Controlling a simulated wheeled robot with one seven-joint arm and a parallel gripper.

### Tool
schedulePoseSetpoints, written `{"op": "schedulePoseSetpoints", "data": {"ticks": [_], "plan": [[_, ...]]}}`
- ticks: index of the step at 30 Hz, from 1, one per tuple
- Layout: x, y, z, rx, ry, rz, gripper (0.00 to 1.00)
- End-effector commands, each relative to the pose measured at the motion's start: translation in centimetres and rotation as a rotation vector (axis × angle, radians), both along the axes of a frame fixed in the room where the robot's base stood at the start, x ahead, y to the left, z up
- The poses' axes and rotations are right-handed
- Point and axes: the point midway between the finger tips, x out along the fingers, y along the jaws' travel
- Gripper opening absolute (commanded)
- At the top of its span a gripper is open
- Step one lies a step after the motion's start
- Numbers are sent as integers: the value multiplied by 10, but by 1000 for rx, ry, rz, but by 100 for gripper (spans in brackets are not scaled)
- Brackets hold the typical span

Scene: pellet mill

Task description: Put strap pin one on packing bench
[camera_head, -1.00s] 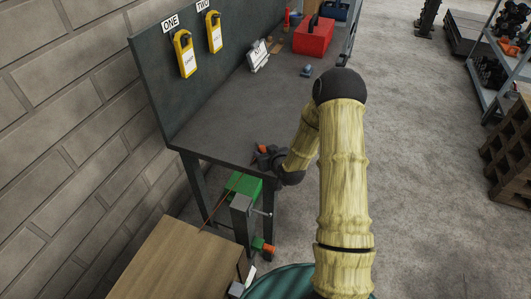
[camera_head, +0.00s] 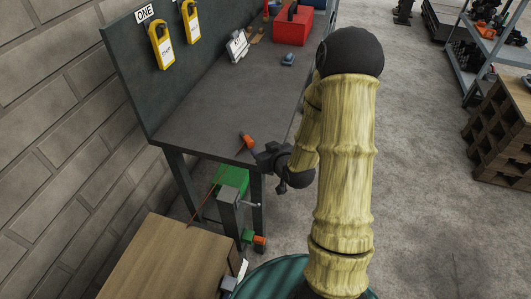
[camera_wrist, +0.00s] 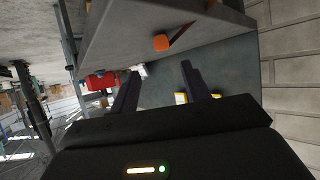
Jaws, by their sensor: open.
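An orange-ended pin with a thin reddish rod lies at the near right corner of the packing bench (camera_head: 205,115). Its orange end (camera_head: 247,141) rests on the dark top, and the rod seems to reach past the front edge. It also shows in the wrist view as an orange block (camera_wrist: 161,42) with a short stretch of rod. My gripper (camera_head: 264,157) is just right of the orange end, at the bench corner, apart from it. In the wrist view my gripper's fingers (camera_wrist: 160,82) are spread with nothing between them. I cannot read which number the pin bears.
Two yellow tags (camera_head: 162,45) hang on the back panel, one under a sign ONE. A red toolbox (camera_head: 292,27) and a small blue object (camera_head: 288,59) stand farther back. A green part (camera_head: 232,178) and another orange end (camera_head: 260,240) are below the bench. A wooden box (camera_head: 150,262) stands in front.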

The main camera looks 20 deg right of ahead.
Motion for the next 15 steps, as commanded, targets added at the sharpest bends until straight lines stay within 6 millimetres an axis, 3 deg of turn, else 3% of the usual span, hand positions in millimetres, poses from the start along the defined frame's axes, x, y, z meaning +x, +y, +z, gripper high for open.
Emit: {"op": "schedulePoseSetpoints", "data": {"ticks": [15], "plan": [[-6,0,3,1,1,2,47]]}}
